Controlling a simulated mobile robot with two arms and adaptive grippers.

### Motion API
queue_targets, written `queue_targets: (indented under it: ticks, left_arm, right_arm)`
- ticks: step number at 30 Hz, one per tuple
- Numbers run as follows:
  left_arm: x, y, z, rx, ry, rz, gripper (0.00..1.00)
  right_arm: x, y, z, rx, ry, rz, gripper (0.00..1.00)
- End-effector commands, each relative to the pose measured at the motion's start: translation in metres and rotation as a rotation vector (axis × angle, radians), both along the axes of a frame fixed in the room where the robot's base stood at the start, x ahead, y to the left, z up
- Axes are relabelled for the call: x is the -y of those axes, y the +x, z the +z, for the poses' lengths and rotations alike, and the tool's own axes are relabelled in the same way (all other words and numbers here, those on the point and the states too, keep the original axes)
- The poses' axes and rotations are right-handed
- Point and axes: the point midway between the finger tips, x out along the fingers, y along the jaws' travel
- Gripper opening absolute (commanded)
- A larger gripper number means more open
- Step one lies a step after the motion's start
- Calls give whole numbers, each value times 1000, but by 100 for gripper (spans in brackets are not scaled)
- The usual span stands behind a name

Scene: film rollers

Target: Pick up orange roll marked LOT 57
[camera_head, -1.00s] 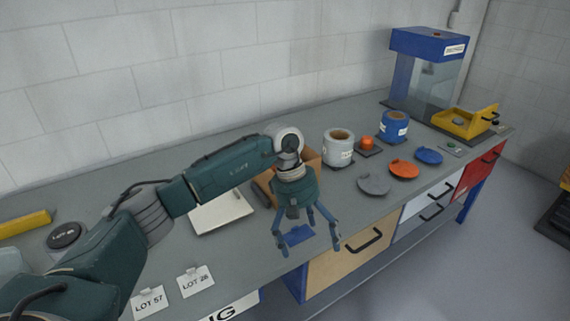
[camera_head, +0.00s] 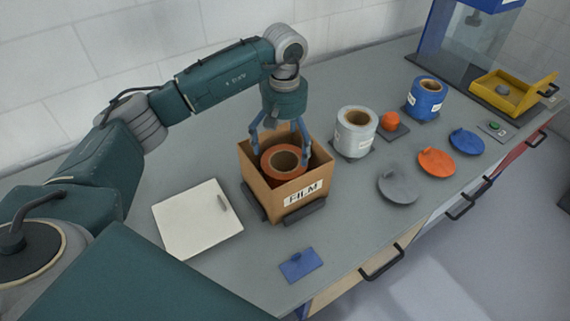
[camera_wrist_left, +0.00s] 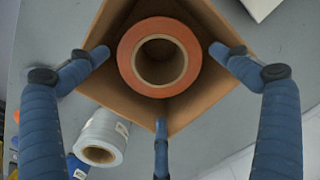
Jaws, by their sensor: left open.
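An orange roll (camera_head: 270,160) stands upright in a cardboard box (camera_head: 258,193) marked FILM, its hollow core facing up. It also shows in the left wrist view (camera_wrist_left: 128,58), inside the box walls. No LOT 57 mark can be read on the roll. My left gripper (camera_head: 281,150) is open above the box. Its fingers are spread around the roll's top in the head view, and they appear apart from it in the wrist view. The lower part of the roll is hidden by the box. My right gripper is not in view.
A white roll (camera_head: 346,141) and a blue roll (camera_head: 424,103) stand right of the box. Grey (camera_head: 398,187), orange (camera_head: 437,162) and blue (camera_head: 466,142) lids lie near the bench edge. A white board (camera_head: 190,225) lies left of the box and a blue card (camera_head: 300,265) in front.

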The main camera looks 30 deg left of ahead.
Motion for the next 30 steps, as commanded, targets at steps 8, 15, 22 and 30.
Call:
queue_targets:
  ticks: [8, 15, 22, 30]
  left_arm:
    - [0, 0, -34, -1, -1, 0, 100]
    - [1, -2, -62, -5, -2, 0, 100]
    - [0, -1, -89, -2, -1, 1, 100]
    - [0, 0, -91, 1, -1, 0, 96]
  right_arm:
    - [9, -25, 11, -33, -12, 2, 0]
    - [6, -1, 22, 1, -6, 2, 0]
    - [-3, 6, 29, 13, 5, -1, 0]
    - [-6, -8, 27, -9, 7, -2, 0]
